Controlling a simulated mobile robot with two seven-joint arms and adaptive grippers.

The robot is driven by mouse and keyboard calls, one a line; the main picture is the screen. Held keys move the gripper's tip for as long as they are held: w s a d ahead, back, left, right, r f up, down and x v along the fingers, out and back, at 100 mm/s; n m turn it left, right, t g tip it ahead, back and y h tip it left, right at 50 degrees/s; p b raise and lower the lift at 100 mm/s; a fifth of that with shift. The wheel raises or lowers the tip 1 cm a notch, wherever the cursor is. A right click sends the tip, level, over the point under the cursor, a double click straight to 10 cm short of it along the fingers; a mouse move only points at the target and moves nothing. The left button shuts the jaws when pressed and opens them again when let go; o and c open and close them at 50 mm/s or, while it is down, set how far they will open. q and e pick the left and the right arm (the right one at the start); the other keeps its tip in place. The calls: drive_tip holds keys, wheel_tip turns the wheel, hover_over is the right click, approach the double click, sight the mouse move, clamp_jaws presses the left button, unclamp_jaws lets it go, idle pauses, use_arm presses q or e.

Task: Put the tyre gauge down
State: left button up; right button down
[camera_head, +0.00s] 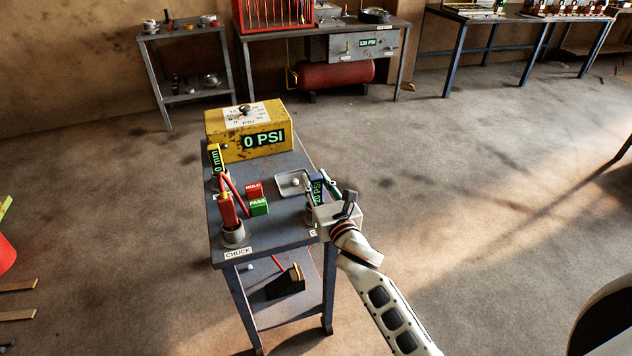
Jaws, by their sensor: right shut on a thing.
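The tyre gauge (317,189), a small dark device with green display digits ending in PSI, is at the right edge of the grey bench (268,236). My right gripper (325,201) is shut on it and hides its lower part. I cannot tell whether the gauge touches the bench top. My left gripper is out of view.
On the bench are a yellow box (229,148) reading 0 PSI, a grey tray (288,185), red HOLE (255,189) and green PASS (259,207) blocks, and a red tool in a CHUCK holder (233,237). Open floor lies right of the bench.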

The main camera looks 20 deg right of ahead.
drive_tip(key=c, duration=1.8)
unclamp_jaws()
drive_tip(key=shift+o, duration=0.5)
drive_tip(key=shift+r, duration=0.15)
drive_tip(key=s, duration=1.2)
drive_tip(key=s+f+m+g+y, duration=0.1)
drive_tip(key=s+f+m+g, duration=0.2)
drive_tip(key=s+f+m, duration=0.7)
drive_tip(key=s+f+m+g+y, duration=0.1)
drive_tip(key=s+f+m+g, duration=0.3)
drive_tip(key=s+f+m, duration=0.7)
wheel_tip(320, 180, down, 4)
drive_tip(key=m, duration=1.1)
drive_tip(key=shift+d, duration=0.25)
drive_tip(key=shift+w+r, duration=0.1)
